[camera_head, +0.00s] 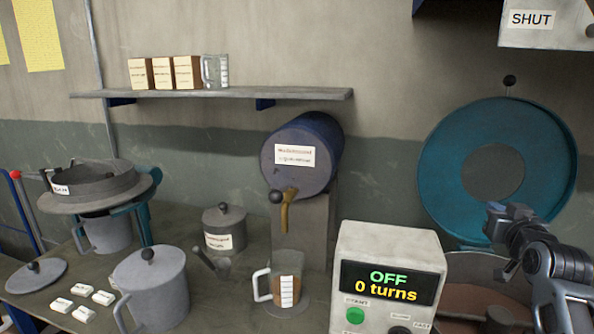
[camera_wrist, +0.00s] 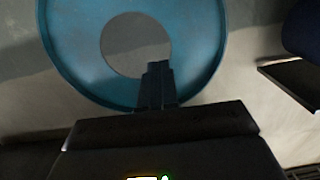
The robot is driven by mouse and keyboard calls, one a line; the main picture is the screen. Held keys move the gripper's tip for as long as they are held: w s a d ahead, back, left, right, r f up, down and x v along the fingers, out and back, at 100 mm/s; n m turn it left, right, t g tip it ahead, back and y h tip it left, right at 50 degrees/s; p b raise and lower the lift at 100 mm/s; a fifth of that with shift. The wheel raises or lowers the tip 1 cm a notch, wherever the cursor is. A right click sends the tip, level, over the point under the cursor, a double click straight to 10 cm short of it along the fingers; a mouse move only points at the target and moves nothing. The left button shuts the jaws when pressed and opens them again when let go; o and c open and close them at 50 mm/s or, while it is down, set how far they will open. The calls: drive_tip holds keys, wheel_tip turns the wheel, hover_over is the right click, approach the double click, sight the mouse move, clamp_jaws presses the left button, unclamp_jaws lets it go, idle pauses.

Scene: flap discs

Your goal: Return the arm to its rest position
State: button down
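My arm comes in from the lower right in the head view, and my gripper (camera_head: 497,218) is raised in front of the lower right part of a blue-green ring (camera_head: 445,165) on the wall. In the wrist view my gripper (camera_wrist: 156,72) has its fingers together, with nothing seen between them. The ring (camera_wrist: 75,60) fills the top of that view behind the fingers. I cannot tell the distance between the fingers and the ring.
A measuring jug (camera_head: 262,285) stands under the blue drum's tap (camera_head: 287,205). Jugs and a sieve (camera_head: 95,185) stand left.

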drive_tip(key=s+a+f+y, duration=0.1)
drive_tip(key=s+a+f, duration=0.4)
drive_tip(key=s+f, duration=0.3)
drive_tip(key=s+a+f+n, duration=0.1)
drive_tip(key=s+a+f, duration=0.4)
drive_tip(key=s, duration=0.6)
drive_tip(key=s+a+f+y, duration=0.1)
drive_tip(key=s+a+f, duration=0.4)
drive_tip(key=s+f, duration=0.3)
drive_tip(key=s+a+r, duration=0.2)
drive_tip(key=s+r, duration=0.1)
drive_tip(key=s, duration=0.7)
drive_tip(key=s+a+r+n+g+y, duration=0.1)
drive_tip(key=s+a+r, duration=0.2)
drive_tip(key=s, duration=0.7)
drive_tip(key=s+a+r+n+y+b, duration=0.1)
drive_tip(key=s+a+r, duration=0.1)
drive_tip(key=s, duration=0.8)
drive_tip(key=shift+s+a+r+g, duration=0.2)
drive_tip(key=shift+r+g, duration=0.1)
drive_tip(key=shift+r, duration=0.25)
